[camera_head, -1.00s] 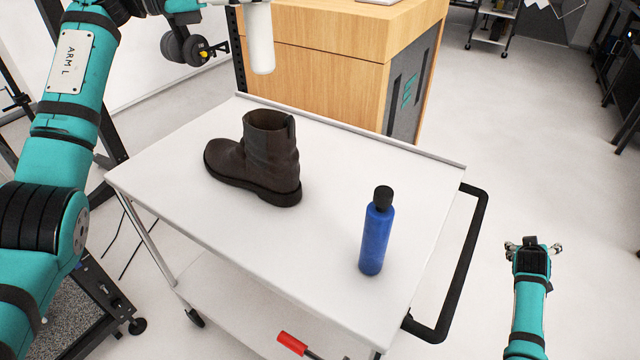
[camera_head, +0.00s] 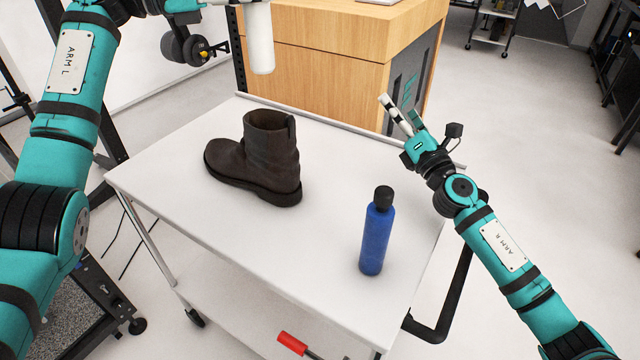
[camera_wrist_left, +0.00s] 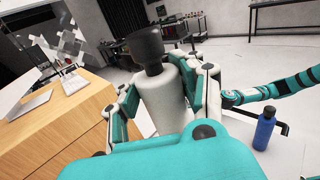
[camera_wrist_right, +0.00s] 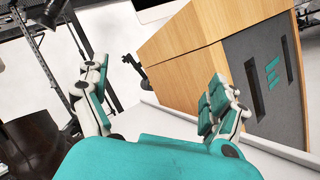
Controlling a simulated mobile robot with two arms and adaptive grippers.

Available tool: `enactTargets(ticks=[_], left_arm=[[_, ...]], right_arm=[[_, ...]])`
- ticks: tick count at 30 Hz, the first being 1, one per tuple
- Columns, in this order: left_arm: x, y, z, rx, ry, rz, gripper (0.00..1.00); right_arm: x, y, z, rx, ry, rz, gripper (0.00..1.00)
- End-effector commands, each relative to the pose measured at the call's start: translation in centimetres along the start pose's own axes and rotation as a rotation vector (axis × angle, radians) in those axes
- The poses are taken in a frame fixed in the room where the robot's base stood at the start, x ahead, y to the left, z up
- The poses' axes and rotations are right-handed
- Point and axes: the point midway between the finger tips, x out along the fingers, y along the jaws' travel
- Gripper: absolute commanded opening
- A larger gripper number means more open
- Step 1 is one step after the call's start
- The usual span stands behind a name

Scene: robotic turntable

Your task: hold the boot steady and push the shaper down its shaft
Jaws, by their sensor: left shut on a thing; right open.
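The dark brown boot (camera_head: 258,165) stands upright on the white cart, its shaft opening up and its toe to the left. It also shows at the left edge of the right wrist view (camera_wrist_right: 32,145). The shaper, a white cylinder (camera_head: 260,45) with a black end, hangs above the back edge of the cart, clear of the boot. My left gripper (camera_wrist_left: 165,88) is shut around the shaper (camera_wrist_left: 160,100); its fingers are mostly cut off in the head view. My right gripper (camera_head: 399,106) is open and empty, above the cart's right back corner, right of the boot.
A blue bottle (camera_head: 375,235) with a black cap stands on the cart top (camera_head: 290,245) at the front right. A black handle (camera_head: 425,328) is on the cart's right side. A wooden cabinet (camera_head: 310,75) stands behind the cart. The cart top between boot and bottle is clear.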

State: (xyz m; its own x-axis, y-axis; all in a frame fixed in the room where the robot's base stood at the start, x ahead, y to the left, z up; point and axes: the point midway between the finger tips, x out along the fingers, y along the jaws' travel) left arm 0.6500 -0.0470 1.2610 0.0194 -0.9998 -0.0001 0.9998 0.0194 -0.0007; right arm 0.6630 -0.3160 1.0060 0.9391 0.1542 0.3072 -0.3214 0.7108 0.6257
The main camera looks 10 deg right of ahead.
Motion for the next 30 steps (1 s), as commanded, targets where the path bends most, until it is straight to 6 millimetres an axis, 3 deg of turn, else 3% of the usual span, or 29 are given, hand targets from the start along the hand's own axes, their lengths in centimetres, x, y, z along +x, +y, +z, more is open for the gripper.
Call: enactTargets(ticks=[1,3,6,12,16,20,30], left_arm=[[0.0,0.0,0.0,0.000,0.000,0.000,0.00],[0.0,0.0,0.0,0.000,0.000,0.000,0.00],[0.0,0.0,0.0,0.000,0.000,0.000,0.00],[0.0,0.0,0.0,0.000,0.000,0.000,0.00],[0.0,0.0,0.0,0.000,0.000,0.000,0.00],[0.0,0.0,0.0,0.000,0.000,0.000,0.00],[0.0,0.0,0.0,0.000,0.000,0.000,0.00]], right_arm=[[-0.1,2.2,-2.2,-0.093,0.067,0.063,0.96],[-0.8,4.7,-5.4,-0.217,0.158,0.148,0.96],[-2.4,7.5,-9.7,-0.380,0.272,0.268,0.96],[-6.2,10.4,-15.9,-0.605,0.430,0.449,0.96],[-7.7,10.9,-17.8,-0.673,0.476,0.508,0.96],[-7.8,11.3,-18.6,-0.692,0.489,0.527,0.96],[-3.7,12.9,-21.5,-0.692,0.487,0.527,0.96]])
